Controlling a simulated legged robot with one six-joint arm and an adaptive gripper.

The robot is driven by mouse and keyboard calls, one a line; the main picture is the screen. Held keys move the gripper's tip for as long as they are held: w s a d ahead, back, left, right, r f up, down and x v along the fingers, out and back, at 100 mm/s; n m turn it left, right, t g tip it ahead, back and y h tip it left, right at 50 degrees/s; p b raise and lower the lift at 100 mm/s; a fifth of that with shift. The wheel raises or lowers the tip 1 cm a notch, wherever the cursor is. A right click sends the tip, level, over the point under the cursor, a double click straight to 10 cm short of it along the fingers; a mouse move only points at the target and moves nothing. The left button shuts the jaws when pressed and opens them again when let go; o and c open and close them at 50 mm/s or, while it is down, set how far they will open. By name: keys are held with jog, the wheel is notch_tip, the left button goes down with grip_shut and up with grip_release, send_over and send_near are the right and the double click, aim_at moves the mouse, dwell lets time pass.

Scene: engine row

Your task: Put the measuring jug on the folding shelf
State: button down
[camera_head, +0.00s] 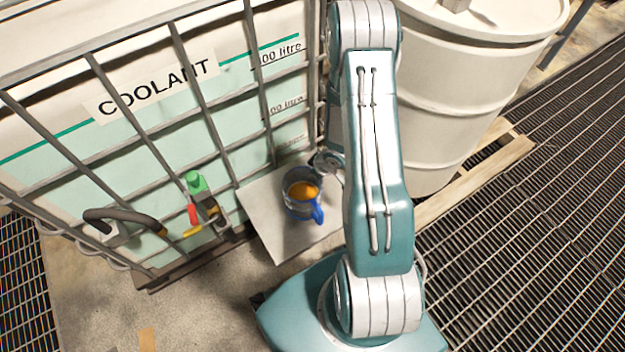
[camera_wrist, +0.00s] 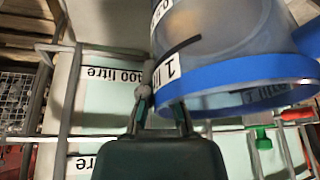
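My gripper (camera_head: 327,165) is close beside the jug's upper right side, partly hidden by my arm. In the wrist view, the jug (camera_wrist: 215,45) fills the upper right, its blue band near the fingers.
The caged coolant tank (camera_head: 150,110) stands behind the shelf. A white drum (camera_head: 450,100) on a pallet stands right of my arm. Grating (camera_head: 530,220) at the right is clear.

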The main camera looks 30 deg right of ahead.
aim_at(309, 183)
jog(key=shift+w+a+f, duration=0.1)
jog(key=shift+w+f, duration=0.05)
jog(key=shift+f, duration=1.55)
jog(key=c, duration=0.8)
grip_release()
